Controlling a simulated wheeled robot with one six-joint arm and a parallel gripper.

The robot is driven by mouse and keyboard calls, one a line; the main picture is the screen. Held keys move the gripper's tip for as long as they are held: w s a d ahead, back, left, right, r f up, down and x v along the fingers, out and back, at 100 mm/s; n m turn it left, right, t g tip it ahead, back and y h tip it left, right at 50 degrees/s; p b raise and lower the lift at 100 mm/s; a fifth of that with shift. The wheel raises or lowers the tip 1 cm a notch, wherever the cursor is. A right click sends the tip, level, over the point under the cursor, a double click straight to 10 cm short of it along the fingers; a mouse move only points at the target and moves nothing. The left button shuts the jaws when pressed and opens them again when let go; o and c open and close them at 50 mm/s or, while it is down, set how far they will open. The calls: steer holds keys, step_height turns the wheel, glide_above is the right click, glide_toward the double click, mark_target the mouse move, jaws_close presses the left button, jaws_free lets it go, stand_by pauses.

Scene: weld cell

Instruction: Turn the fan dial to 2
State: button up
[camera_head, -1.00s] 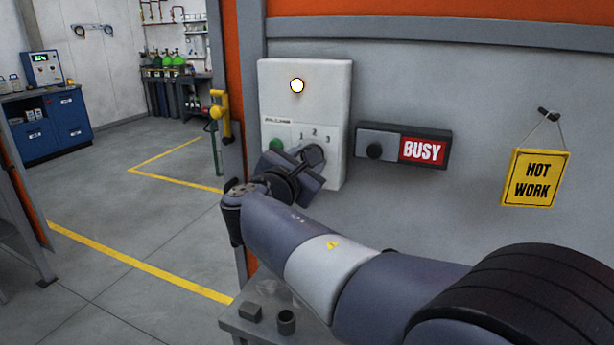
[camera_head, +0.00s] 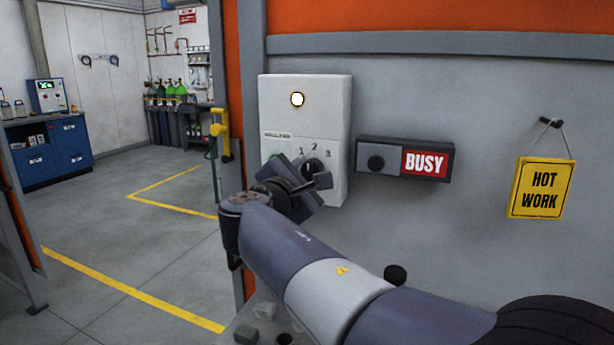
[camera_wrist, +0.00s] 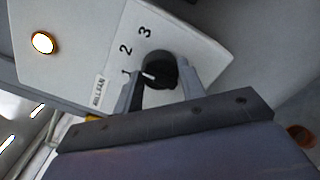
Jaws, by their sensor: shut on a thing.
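The fan dial (camera_wrist: 163,66) is a round black knob with a white pointer mark on a pale control box (camera_head: 305,103). In the wrist view the numbers 1, 2 and 3 curve around it, and the white mark points towards the 1. My gripper (camera_wrist: 164,78) has one finger on each side of the knob and is shut on it. In the head view the dial (camera_head: 312,166) is partly hidden behind my gripper (camera_head: 303,180). A round lamp (camera_head: 297,99) glows pale on the box above the numbers.
A BUSY sign (camera_head: 425,163) with a black knob is on the wall right of the box. A yellow HOT WORK sign (camera_head: 541,188) hangs farther right. A yellow handle (camera_head: 220,130) is left of the box. A small block (camera_head: 246,334) lies below my arm.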

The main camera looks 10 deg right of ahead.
steer(key=o, duration=1)
steer(key=shift+c, duration=0.2)
steer(key=b+v, duration=0.1)
steer(key=v, duration=1)
steer(key=shift+w+d, duration=0.1)
steer(key=p+x, duration=0.1)
steer(key=x, duration=0.9)
steer(key=shift+w+d, duration=0.2)
steer(key=shift+w, duration=0.15)
steer(key=shift+s+a, duration=0.1)
steer(key=shift+s, duration=0.05)
